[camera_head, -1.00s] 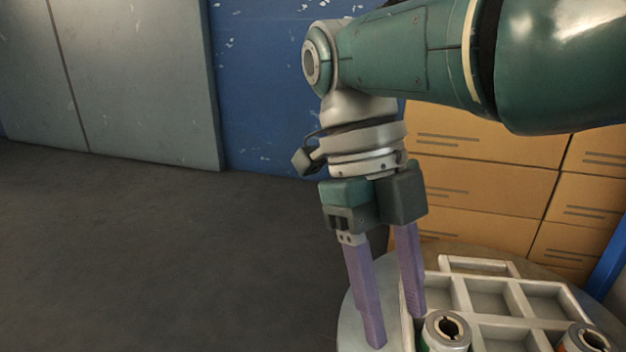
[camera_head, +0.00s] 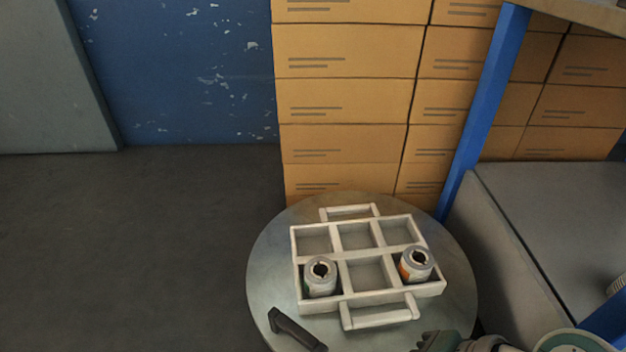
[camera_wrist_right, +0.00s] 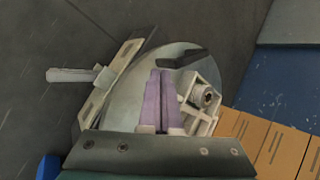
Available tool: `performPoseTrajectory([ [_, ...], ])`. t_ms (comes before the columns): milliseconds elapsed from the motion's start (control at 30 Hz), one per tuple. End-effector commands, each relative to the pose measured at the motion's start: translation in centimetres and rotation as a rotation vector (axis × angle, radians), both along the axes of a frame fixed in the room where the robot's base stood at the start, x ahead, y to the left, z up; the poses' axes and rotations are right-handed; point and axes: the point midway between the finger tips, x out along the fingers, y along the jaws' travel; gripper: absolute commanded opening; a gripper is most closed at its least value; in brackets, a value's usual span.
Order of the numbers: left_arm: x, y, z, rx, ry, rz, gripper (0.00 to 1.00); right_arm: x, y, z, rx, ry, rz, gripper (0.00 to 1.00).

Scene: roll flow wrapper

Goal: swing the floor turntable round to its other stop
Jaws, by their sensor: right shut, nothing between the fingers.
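The floor turntable (camera_head: 265,262) is a round grey metal disc at the lower middle of the head view; it also shows in the wrist view (camera_wrist_right: 150,58). A black handle (camera_head: 297,330) stands at its near left edge and also shows in the wrist view (camera_wrist_right: 184,56). A white compartment tray (camera_head: 345,300) lies on the disc, holding two rolls, one front left (camera_head: 320,280) and one front right (camera_head: 416,267). My left gripper is not in view.
Stacked cardboard boxes (camera_head: 345,100) stand behind the turntable. A blue post (camera_head: 485,110) and a grey cabinet-like block (camera_head: 550,230) stand to its right. The dark floor (camera_head: 170,250) to the left is clear.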

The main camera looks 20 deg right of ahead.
Motion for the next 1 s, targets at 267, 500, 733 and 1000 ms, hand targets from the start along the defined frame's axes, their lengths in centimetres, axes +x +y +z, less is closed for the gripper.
performPoseTrajectory([
  [267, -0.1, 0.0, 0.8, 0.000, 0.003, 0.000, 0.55, -4.6, -2.7, 3.1, -0.134, -0.273, 0.107, 0.00],
  [500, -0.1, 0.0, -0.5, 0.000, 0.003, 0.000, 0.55, -3.6, -2.1, 1.8, -0.148, -0.298, 0.114, 0.00],
  [733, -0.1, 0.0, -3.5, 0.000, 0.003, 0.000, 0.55, -0.7, 0.0, -1.8, -0.147, -0.297, 0.114, 0.00],
  [1000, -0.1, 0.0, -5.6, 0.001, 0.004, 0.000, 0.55, 2.8, 2.5, -3.6, -0.146, -0.298, 0.113, 0.00],
])
